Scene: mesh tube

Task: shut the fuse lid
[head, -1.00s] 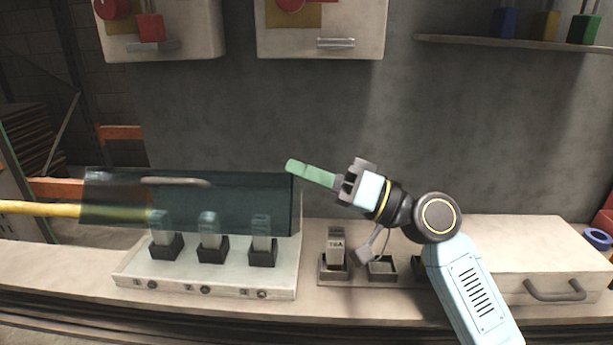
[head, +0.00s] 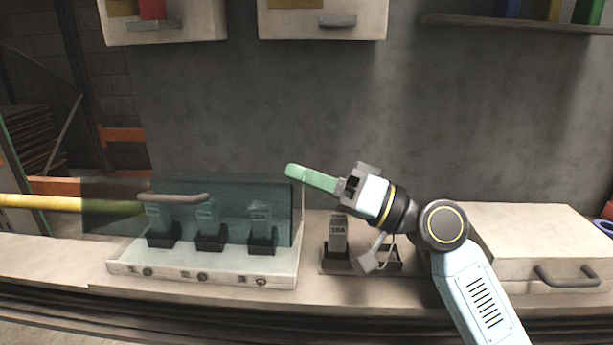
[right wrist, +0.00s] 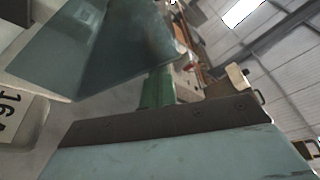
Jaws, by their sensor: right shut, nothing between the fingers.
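The fuse lid (head: 232,190) is a see-through teal cover with a grey handle (head: 172,197). In the head view it stands raised and tilted over the white fuse box (head: 200,273), and the fuses show through it. My right gripper (head: 297,171) is shut and empty, its green fingertips at the lid's upper right corner; I cannot tell whether they touch it. In the right wrist view, a teal pane (right wrist: 105,45) that looks like the lid is close beside a green finger (right wrist: 156,88). My left gripper is out of view.
Right of the box, a fuse (head: 338,233) stands in a dark holder, partly behind my right wrist. A pale drawer unit (head: 530,245) is at the right. Wall cabinets (head: 320,25) and a shelf (head: 515,22) are above. A yellow bar (head: 45,203) is at the left.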

